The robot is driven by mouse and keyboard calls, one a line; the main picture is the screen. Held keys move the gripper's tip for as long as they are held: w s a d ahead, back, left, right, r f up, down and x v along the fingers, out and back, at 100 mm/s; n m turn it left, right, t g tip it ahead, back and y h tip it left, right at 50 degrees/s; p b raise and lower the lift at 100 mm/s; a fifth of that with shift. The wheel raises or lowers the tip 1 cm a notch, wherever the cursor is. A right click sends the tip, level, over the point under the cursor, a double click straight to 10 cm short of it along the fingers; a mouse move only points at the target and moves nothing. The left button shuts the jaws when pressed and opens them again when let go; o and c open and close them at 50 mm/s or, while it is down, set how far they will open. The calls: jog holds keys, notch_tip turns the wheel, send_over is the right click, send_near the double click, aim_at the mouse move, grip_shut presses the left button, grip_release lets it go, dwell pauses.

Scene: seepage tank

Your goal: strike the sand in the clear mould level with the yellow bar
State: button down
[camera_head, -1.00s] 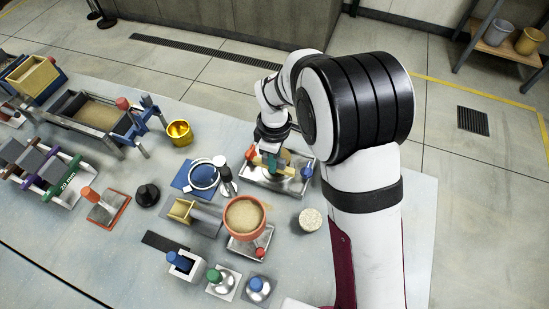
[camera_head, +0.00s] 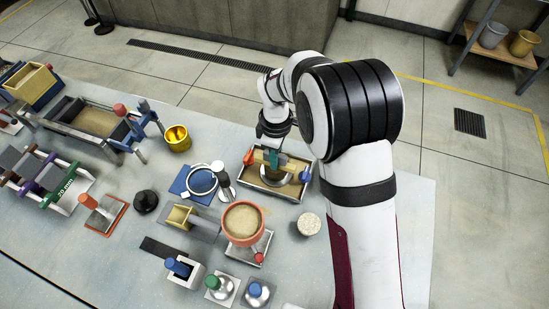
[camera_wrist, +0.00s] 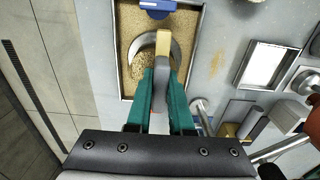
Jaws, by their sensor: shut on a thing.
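My gripper (camera_wrist: 163,80), with teal fingers, is shut on the grey middle of the yellow bar (camera_wrist: 177,54) in the wrist view. In the head view my gripper (camera_head: 275,160) holds the yellow bar (camera_head: 260,157) over the tray. The round mould (camera_wrist: 150,42) shows as a grey curved rim beneath the bar. Sand (camera_wrist: 139,66) shows inside it, left of the bar. The bar and fingers hide much of the mould, and whether the bar touches its rim I cannot tell. The mould sits in a shallow tray (camera_wrist: 124,60) with sand-coloured grains over its floor.
A red-orange knob (camera_head: 249,157) and a blue one (camera_head: 305,175) stand at the tray's sides. An orange pot of sand (camera_head: 243,222) is in front, and a blue plate with a ring (camera_head: 200,181) is to the left. A pale round disc (camera_head: 309,224) lies to the right.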

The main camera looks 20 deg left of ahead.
jog(key=shift+w, duration=0.2)
jog(key=shift+w, duration=0.65)
jog(key=shift+w, duration=0.1)
jog(key=shift+w, duration=0.6)
jog(key=shift+w, duration=0.1)
jog(key=shift+w, duration=0.6)
jog(key=shift+w, duration=0.2)
jog(key=shift+r, duration=0.1)
jog(key=shift+r, duration=2.15)
